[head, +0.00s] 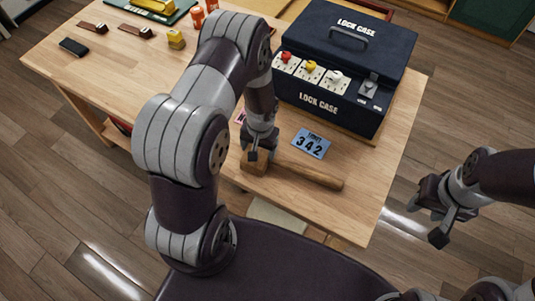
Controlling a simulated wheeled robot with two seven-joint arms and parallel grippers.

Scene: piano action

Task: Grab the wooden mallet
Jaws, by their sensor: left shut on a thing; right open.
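The wooden mallet (308,175) lies near the front edge of the table, its handle pointing right and its block-shaped head (251,166) at the left. My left gripper (257,153) points down over the mallet's head and is shut on it. The fingertips partly cover the top of the head. I cannot tell whether the mallet is lifted off the table. My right gripper (440,218) is open and empty, to the right of the table, over the floor.
A dark lock case (330,101) with coloured knobs stands behind the mallet. A blue card reading 342 (311,144) lies between them. The wooden table (105,75) also holds a yellow block (176,39), a black item (73,46) and a green tray (180,14) at the back left.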

